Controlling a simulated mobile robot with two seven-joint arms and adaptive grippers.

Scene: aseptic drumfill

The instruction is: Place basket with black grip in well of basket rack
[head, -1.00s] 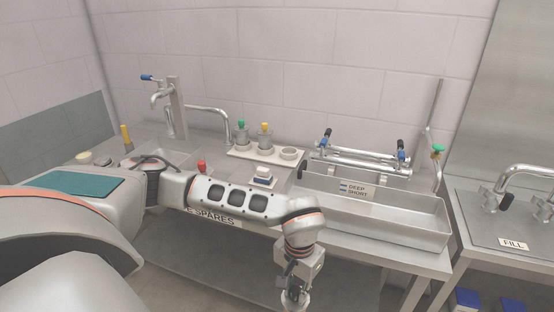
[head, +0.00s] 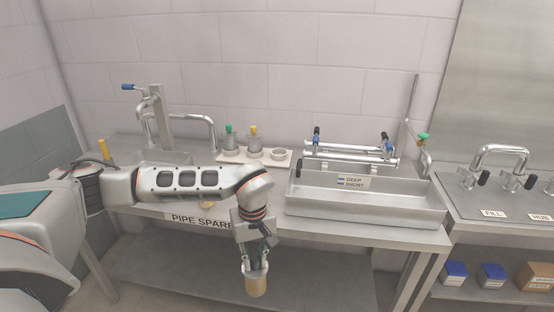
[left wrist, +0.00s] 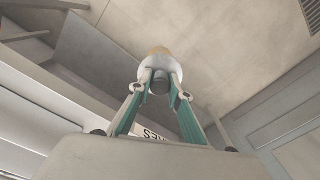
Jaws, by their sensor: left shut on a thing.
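My left gripper (head: 256,262) is shut on a small basket (head: 256,284) with a pale rim and a tan body, held in front of the bench. In the left wrist view, the basket (left wrist: 160,52) is at the fingertips, and its dark grip (left wrist: 160,83) sits between the fingers. The pale basket rack (head: 232,158) lies on the bench behind my arm. It bears a basket with a green grip (head: 229,140) and one with a yellow grip (head: 254,143). A round well (head: 278,154) at its right end looks empty. My right gripper is not in view.
A long steel trough (head: 365,203) labelled deep and short stands on the bench at the right, with metal pipes (head: 350,153) behind it. A tap (head: 155,115) rises at the left. A lower shelf (head: 190,275) runs under the bench.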

